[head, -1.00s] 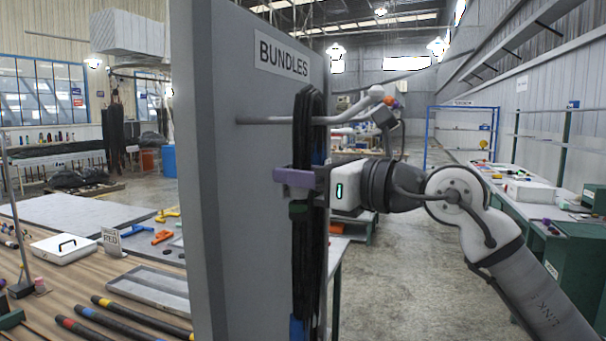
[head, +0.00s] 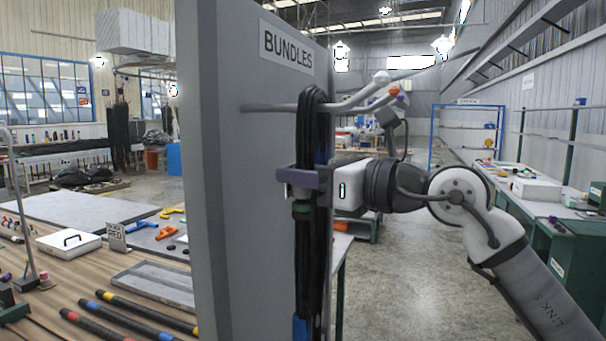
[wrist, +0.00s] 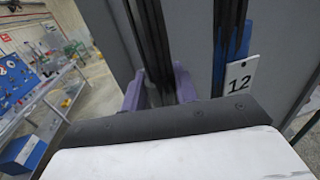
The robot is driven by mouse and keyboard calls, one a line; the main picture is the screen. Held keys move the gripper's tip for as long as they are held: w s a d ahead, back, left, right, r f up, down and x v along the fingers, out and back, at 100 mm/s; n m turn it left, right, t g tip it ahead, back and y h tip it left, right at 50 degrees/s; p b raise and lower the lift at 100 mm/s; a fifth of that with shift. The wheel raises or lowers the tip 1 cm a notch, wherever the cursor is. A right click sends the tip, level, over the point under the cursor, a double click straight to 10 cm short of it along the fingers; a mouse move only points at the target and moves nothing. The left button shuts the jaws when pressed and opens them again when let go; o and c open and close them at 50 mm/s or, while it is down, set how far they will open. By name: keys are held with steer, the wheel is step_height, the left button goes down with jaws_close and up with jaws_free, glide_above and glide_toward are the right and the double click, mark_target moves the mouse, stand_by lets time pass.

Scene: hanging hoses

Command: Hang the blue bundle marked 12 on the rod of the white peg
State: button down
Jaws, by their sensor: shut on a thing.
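The bundle is a long loop of black hoses (head: 311,135) with blue bands (head: 301,328), hanging upright beside the grey panel. In the wrist view its white tag reads 12 (wrist: 238,78), next to a blue band. My gripper (head: 300,180), with purple fingers, is shut around the bundle below its top loop. The white peg (head: 381,77) is a grey rod with a white ball end. The loop's top stands slightly above the rods, and they cross at the bundle in the picture. I cannot tell whether the rod passes through the loop.
A second rod with an orange end (head: 394,91) lies close beside the white one. The grey panel (head: 262,220) with a BUNDLES sign (head: 287,48) stands left of my gripper. A workbench (head: 60,280) with coloured-banded hoses is at left. The floor at right is open.

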steer(key=shift+r, duration=0.1)
steer(key=c, duration=1)
jaws_free()
steer(key=shift+s, duration=0.1)
